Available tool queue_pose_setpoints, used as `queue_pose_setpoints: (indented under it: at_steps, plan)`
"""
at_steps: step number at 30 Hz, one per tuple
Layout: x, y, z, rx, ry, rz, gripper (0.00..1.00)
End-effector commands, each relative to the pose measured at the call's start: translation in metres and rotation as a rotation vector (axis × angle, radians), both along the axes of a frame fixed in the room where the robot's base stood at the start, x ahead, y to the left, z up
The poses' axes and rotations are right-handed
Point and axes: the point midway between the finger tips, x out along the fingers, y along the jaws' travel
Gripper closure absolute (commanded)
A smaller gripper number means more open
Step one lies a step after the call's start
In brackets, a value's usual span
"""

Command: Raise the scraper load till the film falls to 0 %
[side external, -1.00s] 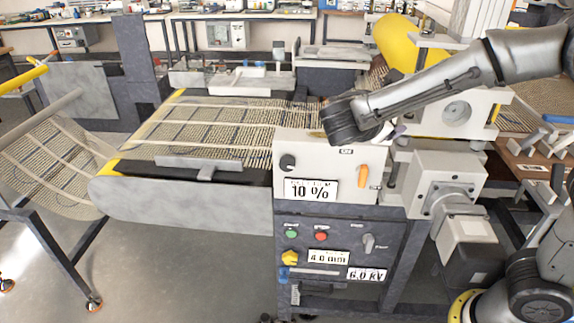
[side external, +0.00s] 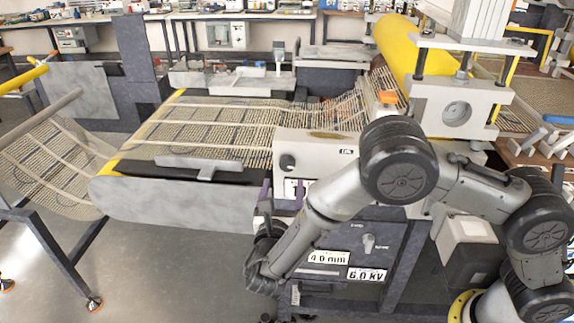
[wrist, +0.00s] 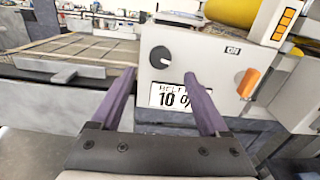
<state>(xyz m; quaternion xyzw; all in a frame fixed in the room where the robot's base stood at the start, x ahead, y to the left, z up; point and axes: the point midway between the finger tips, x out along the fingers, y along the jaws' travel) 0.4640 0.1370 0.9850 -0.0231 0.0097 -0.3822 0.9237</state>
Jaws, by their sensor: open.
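The cream control panel (wrist: 205,50) carries a black knob (wrist: 160,57) with a pale mark and an orange handle (wrist: 247,83). The white film readout (wrist: 172,95) between them shows 10 %, partly covered by a finger. In the side view the knob (side external: 287,162) is clear, but my arm hides the orange handle and most of the readout. No label naming the scraper load is readable. My gripper (wrist: 158,80) is open and empty, with purple fingers pointing at the panel. In the side view my gripper (side external: 283,188) is just below the knob, apart from it.
A mesh belt (side external: 215,118) runs left of the panel under a yellow roller (side external: 410,50). Below the panel, a dark cabinet (side external: 372,222) carries a grey switch (side external: 368,242) and plates reading 4.0 mm (side external: 323,257) and 6.0 kV (side external: 367,274).

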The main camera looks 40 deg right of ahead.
Motion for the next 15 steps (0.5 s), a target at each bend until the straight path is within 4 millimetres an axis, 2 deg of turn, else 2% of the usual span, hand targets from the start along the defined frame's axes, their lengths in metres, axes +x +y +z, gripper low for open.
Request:
queue_pose_setpoints:
  at_steps: [1,9,15]
  plan:
    - [0.007,-0.009,0.000,0.000,0.000,-0.005,0.22]
    - [0.042,-0.044,-0.001,0.000,0.001,-0.005,0.22]
    - [0.058,-0.059,0.000,0.000,0.000,-0.001,0.22]
